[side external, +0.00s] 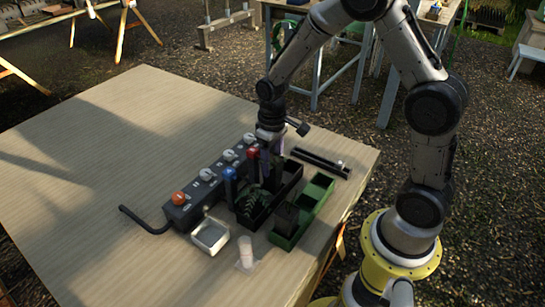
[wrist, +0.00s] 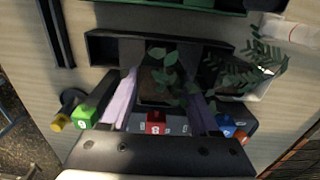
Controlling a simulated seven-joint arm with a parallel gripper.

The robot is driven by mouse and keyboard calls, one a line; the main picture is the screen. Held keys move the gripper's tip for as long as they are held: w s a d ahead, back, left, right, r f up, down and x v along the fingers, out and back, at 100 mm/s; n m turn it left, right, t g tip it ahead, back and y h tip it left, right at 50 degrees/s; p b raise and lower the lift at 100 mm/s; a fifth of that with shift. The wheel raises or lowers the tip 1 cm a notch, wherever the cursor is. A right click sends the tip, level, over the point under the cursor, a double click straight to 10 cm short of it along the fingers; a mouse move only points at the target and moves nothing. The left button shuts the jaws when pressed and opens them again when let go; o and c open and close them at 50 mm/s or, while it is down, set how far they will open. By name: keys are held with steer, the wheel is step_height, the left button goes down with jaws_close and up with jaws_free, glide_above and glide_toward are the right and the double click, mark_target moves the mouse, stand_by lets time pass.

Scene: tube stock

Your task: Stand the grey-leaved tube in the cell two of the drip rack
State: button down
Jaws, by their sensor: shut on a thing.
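My gripper (wrist: 160,86) is shut on a plant tube (wrist: 154,94), with its pale lilac fingers on either side. Small grey-green leaves and brown soil show between the fingers in the wrist view. The black drip rack (wrist: 103,46) lies under the gripper, and the held tube is over its middle, by the red block (wrist: 156,122). In the side view my gripper (side external: 269,165) is at the rack (side external: 288,187), beside the red-topped valve (side external: 253,154). The held tube is mostly hidden there, and I cannot tell how deep it sits. A ferny plant (wrist: 250,66) stands at the rack's blue end.
A green tray (side external: 318,190) holding a dark block (side external: 287,217) lies beside the rack. A grey control box (side external: 190,205) with knobs runs behind it. A white dish (side external: 210,237), a white cylinder (side external: 245,250) and a black rail (side external: 320,163) are near. The table's left is clear.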

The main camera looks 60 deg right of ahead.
steer(key=shift+f, duration=1.3)
steer(key=shift+f, duration=0.3)
steer(key=shift+c, duration=0.2)
jaws_free()
step_height(320, 180, up, 14)
steer(key=shift+f, duration=0.1)
stand_by(0.5)
